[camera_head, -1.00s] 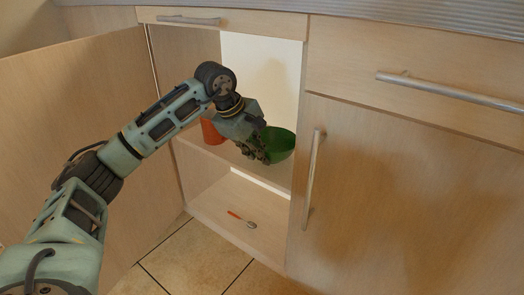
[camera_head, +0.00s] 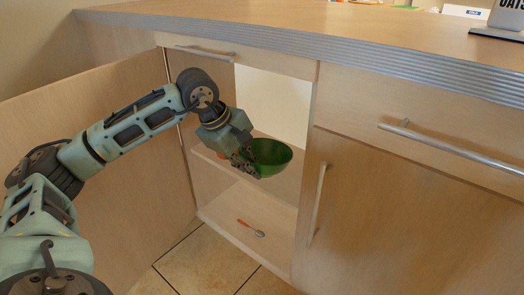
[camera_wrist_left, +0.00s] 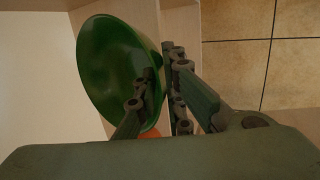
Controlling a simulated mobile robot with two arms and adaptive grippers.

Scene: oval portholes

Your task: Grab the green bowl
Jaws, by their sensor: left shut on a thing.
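The green bowl (camera_head: 270,157) is at the front of the open cabinet, at about the height of its middle shelf. My left gripper (camera_head: 246,163) is shut on the bowl's left rim. In the left wrist view the bowl (camera_wrist_left: 108,65) shows its hollow side, with one finger inside it and one outside, the gripper (camera_wrist_left: 160,100) pinching the rim. My right gripper is in neither view.
The cabinet door (camera_head: 95,165) stands open at the left. A spoon with an orange handle (camera_head: 251,228) lies on the cabinet floor. An orange object (camera_wrist_left: 208,131) is partly hidden behind the gripper. The countertop (camera_head: 330,35) runs above.

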